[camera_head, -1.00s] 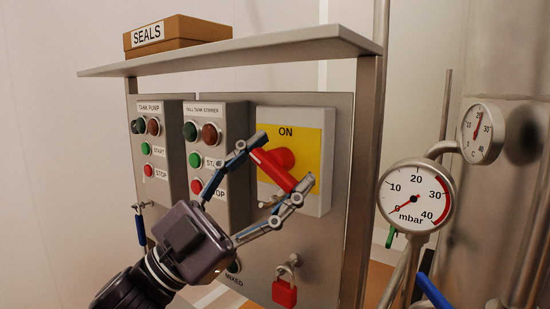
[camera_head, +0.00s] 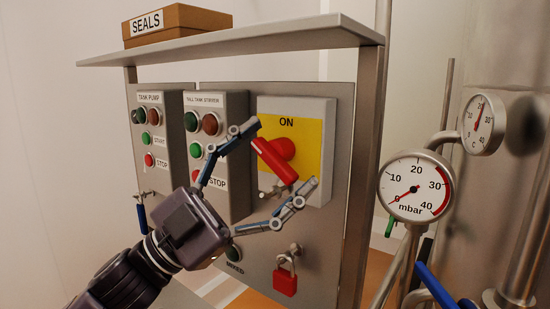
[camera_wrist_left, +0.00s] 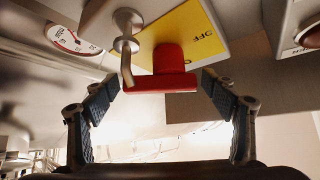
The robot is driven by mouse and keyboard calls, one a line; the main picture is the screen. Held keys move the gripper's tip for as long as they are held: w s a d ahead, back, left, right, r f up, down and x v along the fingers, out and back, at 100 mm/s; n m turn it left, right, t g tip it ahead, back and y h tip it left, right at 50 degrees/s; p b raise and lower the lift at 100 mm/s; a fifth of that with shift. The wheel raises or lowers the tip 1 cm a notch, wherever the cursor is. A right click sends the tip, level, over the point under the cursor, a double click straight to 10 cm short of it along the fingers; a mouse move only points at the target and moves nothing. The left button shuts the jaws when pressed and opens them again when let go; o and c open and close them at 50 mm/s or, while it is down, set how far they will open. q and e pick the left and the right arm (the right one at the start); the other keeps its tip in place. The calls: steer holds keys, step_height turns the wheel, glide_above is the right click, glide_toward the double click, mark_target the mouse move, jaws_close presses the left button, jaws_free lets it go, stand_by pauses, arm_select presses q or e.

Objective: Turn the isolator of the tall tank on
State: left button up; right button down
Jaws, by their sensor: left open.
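The isolator is a grey box with a yellow plate (camera_head: 308,140) marked ON at the top. Its red handle (camera_head: 277,162) slants from upper left to lower right. In the left wrist view the red handle (camera_wrist_left: 160,82) lies across the space between the fingers, and "OFF" is partly readable on the plate (camera_wrist_left: 200,35). My left gripper (camera_head: 281,157) is open, with one finger beyond each end of the handle; it also shows in the left wrist view (camera_wrist_left: 160,86). Small gaps show at the fingertips. My right gripper is not in view.
Left of the isolator are the stirrer button box (camera_head: 228,112) and the tank pump box (camera_head: 150,115). A red padlock (camera_head: 285,280) hangs below. A pressure gauge (camera_head: 416,188) and the metal tank (camera_head: 510,200) stand right. A shelf (camera_head: 240,47) with a SEALS box (camera_head: 178,24) is above.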

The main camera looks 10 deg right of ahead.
arm_select(q)
steer(key=shift+a+f, duration=0.25)
steer(key=v, duration=1.1)
steer(key=shift+a, duration=0.2)
steer(key=shift+s, duration=0.1)
steer(key=shift+c, duration=0.3)
